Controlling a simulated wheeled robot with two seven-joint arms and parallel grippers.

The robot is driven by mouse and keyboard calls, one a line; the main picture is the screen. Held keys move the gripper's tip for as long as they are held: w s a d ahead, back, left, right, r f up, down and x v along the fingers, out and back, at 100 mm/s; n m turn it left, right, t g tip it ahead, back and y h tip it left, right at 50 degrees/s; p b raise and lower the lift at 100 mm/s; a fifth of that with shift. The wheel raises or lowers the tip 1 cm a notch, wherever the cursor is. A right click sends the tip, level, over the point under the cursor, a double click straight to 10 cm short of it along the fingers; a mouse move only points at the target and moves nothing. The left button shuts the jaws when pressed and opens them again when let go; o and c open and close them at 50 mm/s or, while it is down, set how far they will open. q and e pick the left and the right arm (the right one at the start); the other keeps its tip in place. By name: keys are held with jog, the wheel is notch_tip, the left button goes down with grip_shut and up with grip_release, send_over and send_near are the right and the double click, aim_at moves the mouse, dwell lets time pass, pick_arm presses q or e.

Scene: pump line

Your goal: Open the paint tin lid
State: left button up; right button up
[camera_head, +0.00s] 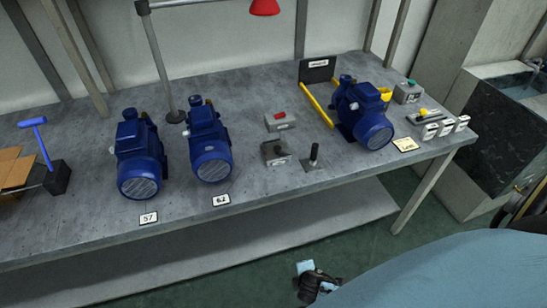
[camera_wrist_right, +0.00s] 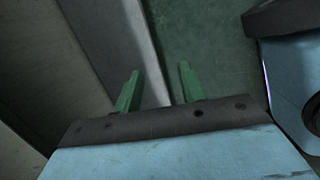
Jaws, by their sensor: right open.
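I see no paint tin and no tin lid in either view. My right gripper (camera_wrist_right: 158,68) shows in the right wrist view with its two green fingers apart and nothing between them. Behind the fingers are a pale edge and a green floor. In the head view a small dark and light blue part of my own arm shows at the bottom, below the bench; no fingers can be made out there. My left gripper is not in view.
A grey bench (camera_head: 270,180) carries blue pumps (camera_head: 140,155), (camera_head: 208,142), (camera_head: 362,112), small switch boxes (camera_head: 279,122), a blue-handled tool (camera_head: 42,145) and cardboard (camera_head: 12,168). A red lamp (camera_head: 264,7) hangs above. A sink (camera_head: 510,85) stands right. The front bench strip is mostly clear.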

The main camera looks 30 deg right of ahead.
jog(key=w+r+n+t+h+b, duration=0.25)
jog(key=w+r+n+b, duration=0.2)
jog(key=w+r, duration=0.45)
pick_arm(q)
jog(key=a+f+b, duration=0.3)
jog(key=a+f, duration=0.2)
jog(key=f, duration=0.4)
pick_arm(e)
jog(key=n+t+h, duration=0.4)
send_near(277, 151)
jog(key=s+f, duration=0.6)
jog(key=w+r+n+t+h, duration=0.1)
jog(key=w+r+n+t, duration=0.25)
jog(key=n, duration=0.25)
jog(key=b+x, duration=0.1)
jog(key=x, duration=0.4)
jog(key=b+x, duration=0.1)
jog(key=x, duration=0.5)
jog(key=shift+w+a+f+b, duration=0.15)
jog(key=shift+w+a+b, duration=0.05)
jog(key=shift+w+b, duration=0.15)
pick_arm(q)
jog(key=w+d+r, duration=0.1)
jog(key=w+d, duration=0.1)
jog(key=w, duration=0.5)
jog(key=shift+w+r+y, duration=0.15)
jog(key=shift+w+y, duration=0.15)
pick_arm(e)
jog(key=shift+w+d, duration=0.45)
jog(key=shift+w, duration=0.1)
